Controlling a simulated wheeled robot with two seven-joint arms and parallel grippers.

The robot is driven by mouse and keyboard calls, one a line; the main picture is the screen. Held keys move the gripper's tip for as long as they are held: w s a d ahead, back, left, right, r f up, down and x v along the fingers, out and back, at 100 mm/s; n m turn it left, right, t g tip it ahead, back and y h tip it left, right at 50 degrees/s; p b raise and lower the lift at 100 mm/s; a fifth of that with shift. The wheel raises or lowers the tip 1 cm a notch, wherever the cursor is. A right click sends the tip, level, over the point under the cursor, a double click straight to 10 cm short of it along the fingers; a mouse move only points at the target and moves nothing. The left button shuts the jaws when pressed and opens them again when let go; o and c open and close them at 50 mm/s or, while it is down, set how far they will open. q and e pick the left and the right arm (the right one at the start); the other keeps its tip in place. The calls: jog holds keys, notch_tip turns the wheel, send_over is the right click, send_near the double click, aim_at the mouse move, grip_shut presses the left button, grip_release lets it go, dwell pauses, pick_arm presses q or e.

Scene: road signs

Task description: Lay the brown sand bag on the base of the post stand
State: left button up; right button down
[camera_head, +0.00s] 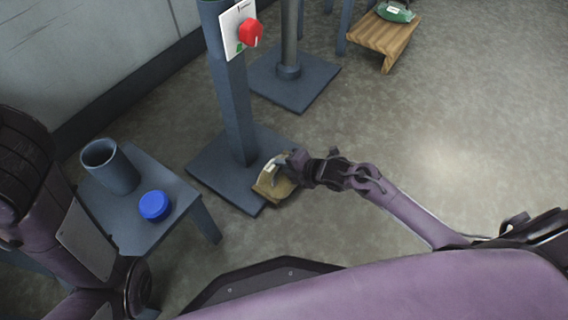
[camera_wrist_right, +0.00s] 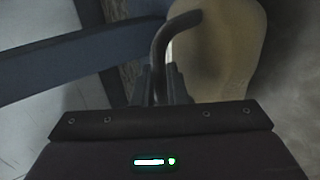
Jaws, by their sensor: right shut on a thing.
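The brown sand bag (camera_head: 269,184) is at the right front edge of the post stand's flat square base (camera_head: 219,174). The bag overlaps that edge in the head view; I cannot tell whether it rests on the base or hangs just above it. My right gripper (camera_head: 284,164) is shut on the bag's dark curved handle. In the right wrist view the handle (camera_wrist_right: 172,36) runs between the fingers (camera_wrist_right: 168,84), with the tan bag (camera_wrist_right: 217,55) behind it. The post (camera_head: 236,112) rises from the base. My left gripper is out of view.
A small blue-grey table (camera_head: 165,225) holds a cup (camera_head: 110,166) and a blue round thing (camera_head: 154,206), left of the base. The post carries a white panel with a red knob (camera_head: 251,32). Another post stand (camera_head: 294,82) and a wooden stool (camera_head: 383,40) stand behind. Floor at right is clear.

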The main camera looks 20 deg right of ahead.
jog(key=shift+w+r, duration=0.1)
jog(key=c, duration=1.7)
grip_release()
jog(key=shift+f, duration=0.2)
jog(key=shift+o, duration=1.2)
jog(key=shift+r, duration=0.1)
